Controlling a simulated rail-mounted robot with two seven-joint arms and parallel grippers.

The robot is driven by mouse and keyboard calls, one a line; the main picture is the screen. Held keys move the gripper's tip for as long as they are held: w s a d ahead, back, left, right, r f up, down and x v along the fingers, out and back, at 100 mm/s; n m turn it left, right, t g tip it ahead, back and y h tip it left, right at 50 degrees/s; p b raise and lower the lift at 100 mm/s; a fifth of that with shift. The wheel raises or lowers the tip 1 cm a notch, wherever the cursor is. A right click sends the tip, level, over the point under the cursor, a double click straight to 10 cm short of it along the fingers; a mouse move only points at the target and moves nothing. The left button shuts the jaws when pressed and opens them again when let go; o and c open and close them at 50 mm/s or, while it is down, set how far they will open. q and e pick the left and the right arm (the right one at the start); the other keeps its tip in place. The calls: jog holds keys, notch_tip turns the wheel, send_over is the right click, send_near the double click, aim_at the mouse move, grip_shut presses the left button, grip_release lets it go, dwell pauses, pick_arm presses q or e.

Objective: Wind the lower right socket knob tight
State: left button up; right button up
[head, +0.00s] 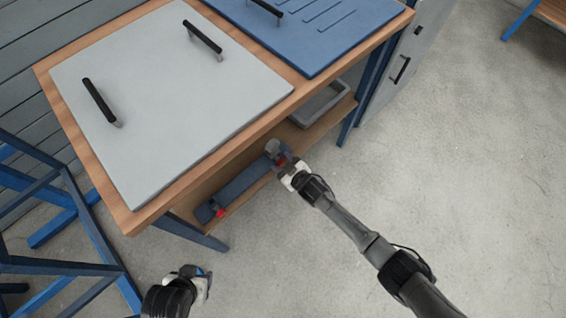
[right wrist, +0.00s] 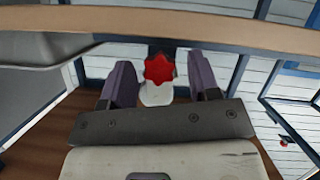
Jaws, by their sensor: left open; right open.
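A blue bar fixture (head: 245,183) lies on the lower shelf under the bench, with a grey socket (head: 272,147) at its right end. The red socket knob (head: 281,161) there is partly hidden by my right gripper (head: 288,168). In the right wrist view the lobed red knob (right wrist: 158,68) shows between the two spread fingers of my right gripper (right wrist: 160,80), with a pale piece below it. I see no finger touching it. Another red knob (head: 220,213) is at the fixture's left end. My left gripper (head: 200,280) is open and empty, low over the floor.
The wooden bench top (head: 135,222) overhangs the lower shelf, and its edge (right wrist: 200,24) crosses above my right gripper. A grey tray (head: 319,104) stands on the shelf to the right. A blue metal frame (head: 85,225) is at left. The floor at right is clear.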

jog(key=shift+s+d+r, duration=0.15)
jog(key=shift+s, duration=0.05)
jog(key=p+v, duration=0.8)
jog(key=v, duration=0.5)
jog(key=shift+s+r, duration=0.1)
jog(key=shift+s, duration=0.05)
